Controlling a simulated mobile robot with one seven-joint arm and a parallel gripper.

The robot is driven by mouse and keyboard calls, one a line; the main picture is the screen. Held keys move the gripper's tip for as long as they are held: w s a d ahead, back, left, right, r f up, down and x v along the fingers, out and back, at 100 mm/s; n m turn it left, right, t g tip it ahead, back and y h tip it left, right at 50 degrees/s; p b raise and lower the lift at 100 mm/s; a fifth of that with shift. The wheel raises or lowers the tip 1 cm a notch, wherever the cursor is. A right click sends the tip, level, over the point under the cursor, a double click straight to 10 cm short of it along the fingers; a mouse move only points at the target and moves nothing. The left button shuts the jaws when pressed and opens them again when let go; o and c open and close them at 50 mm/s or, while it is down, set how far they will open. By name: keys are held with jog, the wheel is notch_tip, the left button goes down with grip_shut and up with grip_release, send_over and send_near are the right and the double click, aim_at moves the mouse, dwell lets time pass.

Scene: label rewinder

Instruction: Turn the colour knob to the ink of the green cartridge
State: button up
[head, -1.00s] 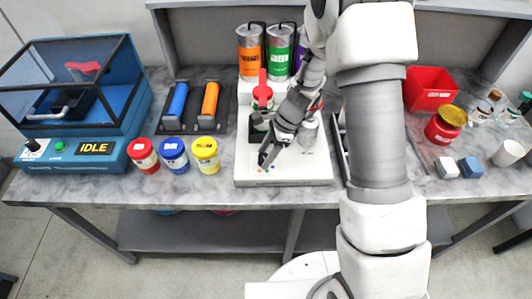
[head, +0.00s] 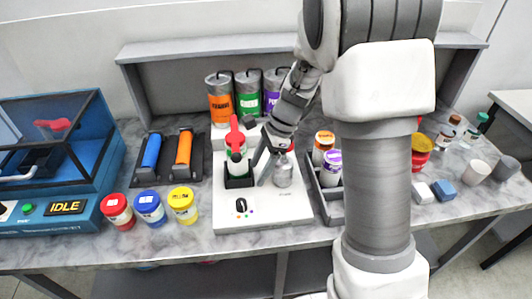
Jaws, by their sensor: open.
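The colour knob (head: 241,205) is a small dark dial on the front left of the white machine base (head: 285,212). Small coloured dots lie around it; which one it points at is too small to tell. My gripper (head: 263,168) is open and empty, above the base, behind and right of the knob and apart from it. It is just left of a silver container (head: 283,174). A grey canister with a green label (head: 248,103) stands at the back. A whitish jar with a green part (head: 238,168) sits in the dark square well under a red lever (head: 235,136).
Canisters labelled orange (head: 220,106) and purple (head: 271,100) flank the green one. Red (head: 118,214), blue (head: 150,210) and yellow (head: 183,207) jars stand left of the base.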

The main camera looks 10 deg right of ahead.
jog(key=v, duration=0.5)
jog(key=shift+s, duration=0.1)
dwell(0.3)
jog(key=s+d+r+n+t+h, duration=0.2)
jog(key=s+r+n+t, duration=0.1)
jog(key=s+r+n, duration=0.3)
jog(key=s+d+r+n+t+h, duration=0.2)
jog(key=s+r+n+t, duration=0.1)
jog(key=s+r+n, duration=0.4)
jog(key=s+n, duration=0.3)
jog(key=s, duration=0.4)
jog(key=shift+d+r+n, duration=0.25)
jog(key=shift+d+n, duration=0.05)
jog(key=shift+d, duration=0.1)
dwell(0.7)
